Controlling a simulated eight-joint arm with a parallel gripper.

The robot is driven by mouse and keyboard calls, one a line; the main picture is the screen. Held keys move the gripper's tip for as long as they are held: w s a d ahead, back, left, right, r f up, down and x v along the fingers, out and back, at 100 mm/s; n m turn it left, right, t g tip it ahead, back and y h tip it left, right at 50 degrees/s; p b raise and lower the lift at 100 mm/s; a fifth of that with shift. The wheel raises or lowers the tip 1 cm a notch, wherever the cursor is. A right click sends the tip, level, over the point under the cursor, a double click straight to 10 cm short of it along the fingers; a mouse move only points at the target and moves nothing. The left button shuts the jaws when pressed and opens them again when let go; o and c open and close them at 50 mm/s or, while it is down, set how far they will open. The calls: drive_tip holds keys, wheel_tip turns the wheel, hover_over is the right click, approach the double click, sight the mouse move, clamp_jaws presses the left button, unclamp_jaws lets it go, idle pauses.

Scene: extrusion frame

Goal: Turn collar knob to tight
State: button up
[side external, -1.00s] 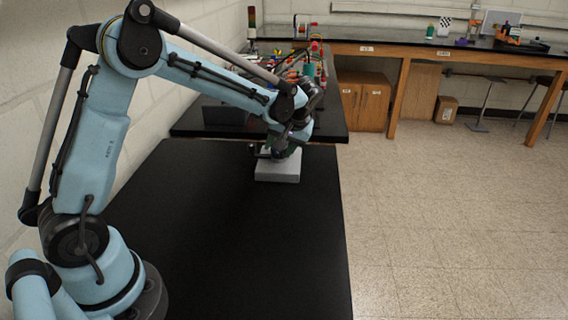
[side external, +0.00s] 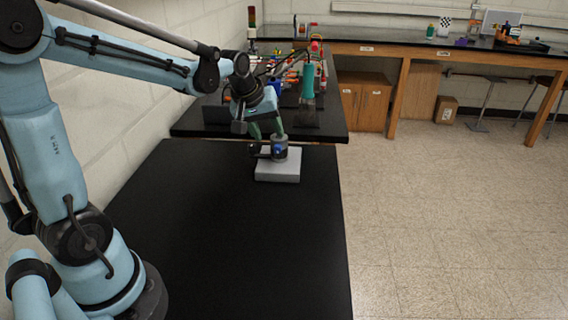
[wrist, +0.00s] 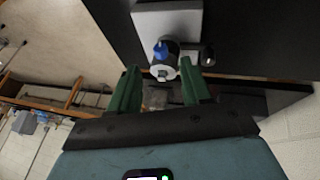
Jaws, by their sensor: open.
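A pale grey block (side external: 278,172) lies on the black table and bears a dark grey round collar (side external: 280,142). A blue knob (side external: 277,149) sits on the collar's side. In the wrist view the blue knob (wrist: 161,51) shows beside the collar's pale, round end (wrist: 163,73). My gripper (side external: 267,138) is tilted just above and left of the collar, with its green fingers apart. In the wrist view my gripper (wrist: 160,67) has a finger on each side of the collar's end. I cannot tell whether they touch it. No knob markings are readable.
A small black part (wrist: 208,56) stands beside the collar on the block. The near black table (side external: 220,240) is clear in front. A farther bench holds a green bottle-like thing (side external: 307,80) and cluttered equipment behind my gripper.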

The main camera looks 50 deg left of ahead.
drive_tip(key=a+v, duration=0.1)
drive_tip(key=v, duration=0.5)
drive_tip(key=s+d+f+m+t+h, duration=0.1)
drive_tip(key=s+d+f+m+t, duration=0.1)
drive_tip(key=s+d+f+m, duration=0.3)
drive_tip(key=shift+s+d+m, duration=2.3)
drive_tip(key=shift+s+d, duration=0.25)
drive_tip(key=shift+d, duration=1.25)
drive_tip(key=n+t+y, duration=0.2)
drive_tip(key=n+y, duration=0.6)
drive_tip(key=y, duration=0.2)
approach(277, 149)
drive_tip(key=x, duration=0.8)
